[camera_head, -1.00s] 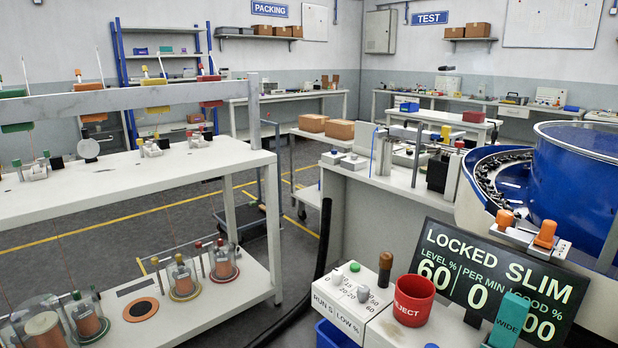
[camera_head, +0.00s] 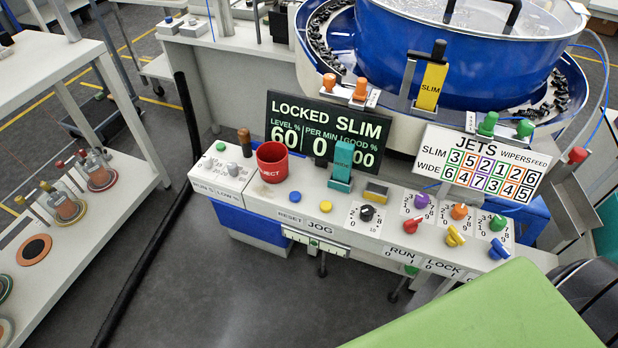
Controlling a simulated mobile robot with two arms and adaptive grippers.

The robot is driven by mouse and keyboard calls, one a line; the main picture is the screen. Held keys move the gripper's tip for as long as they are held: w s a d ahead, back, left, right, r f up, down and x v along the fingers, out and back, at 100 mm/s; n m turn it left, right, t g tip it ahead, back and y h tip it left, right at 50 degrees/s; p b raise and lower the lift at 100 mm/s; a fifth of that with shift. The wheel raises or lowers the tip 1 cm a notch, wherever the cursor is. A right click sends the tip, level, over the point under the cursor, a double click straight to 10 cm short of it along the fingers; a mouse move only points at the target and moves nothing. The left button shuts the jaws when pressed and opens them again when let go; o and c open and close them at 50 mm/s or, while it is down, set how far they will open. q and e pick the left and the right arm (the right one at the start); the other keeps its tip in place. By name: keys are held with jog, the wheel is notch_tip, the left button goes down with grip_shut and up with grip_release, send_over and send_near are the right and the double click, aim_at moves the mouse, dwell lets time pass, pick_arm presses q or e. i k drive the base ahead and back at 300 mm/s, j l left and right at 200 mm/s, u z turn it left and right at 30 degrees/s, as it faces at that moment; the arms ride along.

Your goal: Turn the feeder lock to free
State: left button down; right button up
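The control console (camera_head: 340,215) runs across the middle, with a display (camera_head: 325,130) reading LOCKED SLIM, 60, 0 and 00. On the console's front edge at the right are a RUN label (camera_head: 404,253) and a LOCK label (camera_head: 440,267). Above them sit a yellow knob (camera_head: 455,236) and a blue knob (camera_head: 498,250); I cannot tell which one belongs to LOCK. Purple (camera_head: 421,201), orange (camera_head: 459,211) and green (camera_head: 498,223) knobs sit on numbered dials behind. Neither gripper is in view.
A blue bowl feeder (camera_head: 440,65) stands behind the console. A JETS board (camera_head: 480,170) rises behind the knobs. A red REJECT cup (camera_head: 272,162) stands at the left. A large light-green surface (camera_head: 490,310) fills the lower right. Grey floor is clear in front.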

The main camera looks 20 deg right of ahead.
aim_at(453, 238)
jog(key=z, duration=0.7)
